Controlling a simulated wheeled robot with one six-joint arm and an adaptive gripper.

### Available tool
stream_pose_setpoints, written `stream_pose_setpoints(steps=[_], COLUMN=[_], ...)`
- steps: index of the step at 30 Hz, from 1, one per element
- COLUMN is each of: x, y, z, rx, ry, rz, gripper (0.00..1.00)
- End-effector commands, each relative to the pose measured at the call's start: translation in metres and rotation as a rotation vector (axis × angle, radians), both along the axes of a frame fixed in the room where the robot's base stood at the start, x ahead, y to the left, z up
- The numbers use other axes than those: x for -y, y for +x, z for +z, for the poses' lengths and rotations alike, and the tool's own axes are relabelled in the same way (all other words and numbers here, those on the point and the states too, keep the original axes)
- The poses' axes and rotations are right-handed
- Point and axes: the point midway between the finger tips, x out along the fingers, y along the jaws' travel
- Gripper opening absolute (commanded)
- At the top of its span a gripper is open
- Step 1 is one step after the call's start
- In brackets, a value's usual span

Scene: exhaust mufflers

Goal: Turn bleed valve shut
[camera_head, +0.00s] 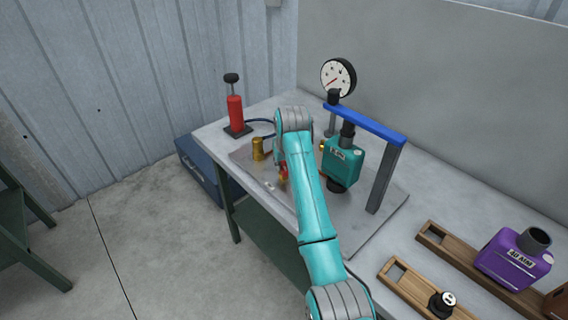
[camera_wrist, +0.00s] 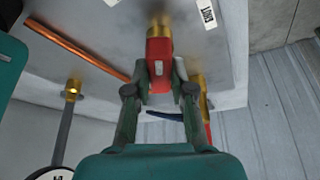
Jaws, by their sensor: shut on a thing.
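The bleed valve has a red handle (camera_wrist: 159,58) on a brass body (camera_wrist: 160,24), in the upper middle of the wrist view. My gripper (camera_wrist: 160,82) is shut on the red handle, one finger on each side of it. In the head view, a little of the red handle (camera_head: 283,170) shows left of my teal arm, above the metal plate on the bench. My arm hides most of the gripper and valve there. A white label (camera_wrist: 208,14) lies right of the valve in the wrist view; I cannot read it surely.
A teal muffler (camera_head: 342,164) stands under a blue-topped frame (camera_head: 366,124), close right of my arm. A dial gauge (camera_head: 338,78) is behind. A red pump (camera_head: 235,112) and brass fitting (camera_head: 258,149) stand left. A purple muffler (camera_head: 513,258) is at far right.

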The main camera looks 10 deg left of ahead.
Motion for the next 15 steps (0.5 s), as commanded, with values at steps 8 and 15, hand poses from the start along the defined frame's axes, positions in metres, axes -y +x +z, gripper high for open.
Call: stream_pose_setpoints(steps=[8, 15], x=[-0.0019, -0.0029], y=[-0.0007, -0.0004], z=[-0.0004, 0.0001], rx=[0.0, 0.0], ry=[-0.002, -0.001], rz=[-0.263, -0.491], gripper=[0.0, 0.0])
